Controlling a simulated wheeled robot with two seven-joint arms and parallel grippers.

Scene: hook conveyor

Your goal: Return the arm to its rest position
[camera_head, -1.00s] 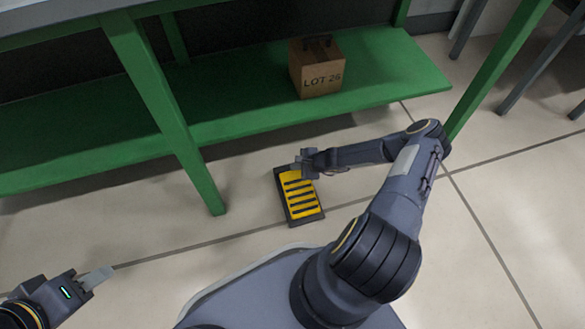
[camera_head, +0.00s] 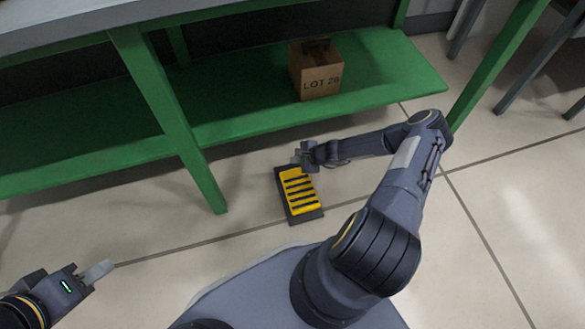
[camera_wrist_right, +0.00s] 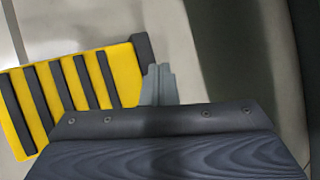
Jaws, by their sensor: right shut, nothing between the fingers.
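My right arm reaches in from the lower right of the head view and bends back to the left. My right gripper (camera_head: 296,158) is at the far end of a black and yellow slatted piece (camera_head: 299,188). In the right wrist view its fingers (camera_wrist_right: 160,84) are together with nothing between them, just right of the yellow slatted piece (camera_wrist_right: 70,90). I cannot tell if they touch it. My left gripper (camera_head: 98,271) is at the lower left of the head view, over bare floor; its finger gap cannot be made out.
A green bench with a low shelf (camera_head: 230,120) runs across the back. A brown box marked LOT (camera_head: 318,80) stands on that shelf. A green leg (camera_head: 172,115) comes down left of the slatted piece. Tiled floor (camera_head: 500,220) is clear at the right.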

